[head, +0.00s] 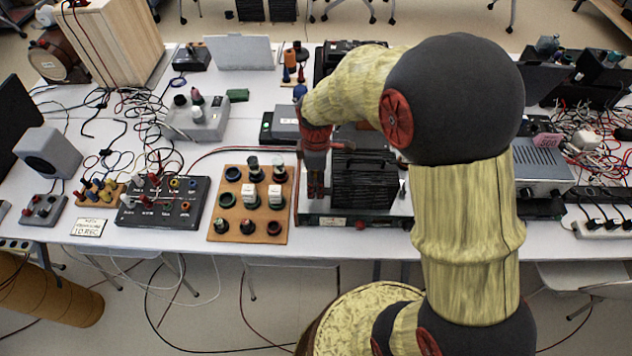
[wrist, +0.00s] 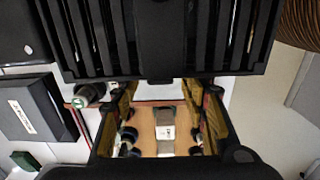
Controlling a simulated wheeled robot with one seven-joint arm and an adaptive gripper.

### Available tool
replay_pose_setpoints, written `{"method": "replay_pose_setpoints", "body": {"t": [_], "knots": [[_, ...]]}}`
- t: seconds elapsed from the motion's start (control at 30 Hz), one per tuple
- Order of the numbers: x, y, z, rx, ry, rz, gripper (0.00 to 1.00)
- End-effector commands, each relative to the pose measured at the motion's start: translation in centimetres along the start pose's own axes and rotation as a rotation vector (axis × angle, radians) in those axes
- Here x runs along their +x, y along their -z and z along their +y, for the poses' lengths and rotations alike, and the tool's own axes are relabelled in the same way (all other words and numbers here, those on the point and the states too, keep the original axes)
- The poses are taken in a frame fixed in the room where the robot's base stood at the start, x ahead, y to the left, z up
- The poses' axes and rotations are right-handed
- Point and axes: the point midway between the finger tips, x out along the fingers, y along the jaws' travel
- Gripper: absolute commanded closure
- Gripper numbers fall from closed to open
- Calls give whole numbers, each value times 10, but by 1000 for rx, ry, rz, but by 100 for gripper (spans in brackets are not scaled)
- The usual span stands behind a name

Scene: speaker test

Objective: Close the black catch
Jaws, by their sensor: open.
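A black slatted box (head: 363,180) stands on the bench beside my gripper, to its right in the head view. In the wrist view the box (wrist: 90,40) fills the top of the picture. A black tab (wrist: 156,45) runs down the middle of its slatted side; it looks like the catch, but I cannot tell for sure or see its position. My gripper (head: 316,188) points down, left of the box, with its fingers close together in the head view. In the wrist view the fingers (wrist: 163,108) are apart, with nothing held between them.
A tan board (head: 233,222) with dark rings and pale blocks lies left of my gripper. A black panel with knobs (head: 163,203) is farther left. A grey metal unit (head: 525,165) and loose wires are at the right. A grey device (head: 193,120) stands behind.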

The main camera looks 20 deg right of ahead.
Motion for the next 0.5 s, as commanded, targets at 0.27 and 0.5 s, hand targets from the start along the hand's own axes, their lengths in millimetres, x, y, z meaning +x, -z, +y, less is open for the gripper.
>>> {"method": "replay_pose_setpoints", "body": {"t": [0.27, 0.5], "knots": [[0, 0, 0, 0, 0, 0, 61], [0, 0, 0, 0, 0, 0, 74]]}}
